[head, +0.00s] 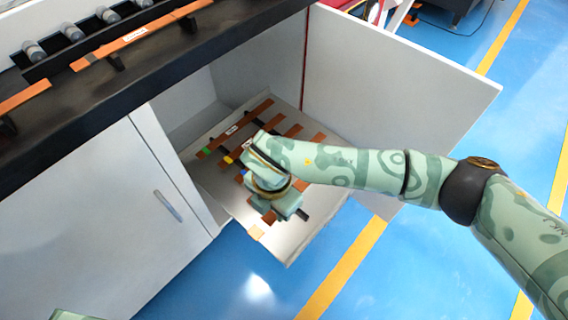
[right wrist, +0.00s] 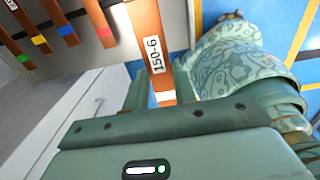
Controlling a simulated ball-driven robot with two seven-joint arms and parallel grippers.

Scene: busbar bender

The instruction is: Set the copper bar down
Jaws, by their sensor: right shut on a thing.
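The copper bar (right wrist: 155,45) carries a white label reading 150-6. In the right wrist view it stands between the two fingers of my right gripper (right wrist: 160,88), which is shut on it. In the head view my right gripper (head: 284,205) is over the lower right part of the pull-out shelf (head: 290,245), and my wrist hides much of the grip. I cannot tell whether the held bar touches the shelf or its supports.
Several other copper bars (head: 235,128) lie side by side on dark supports on the shelf, with green, yellow and blue marks. An open cabinet door (head: 400,100) stands to the right. The dark bench edge (head: 150,75) runs above. Blue floor lies below the shelf.

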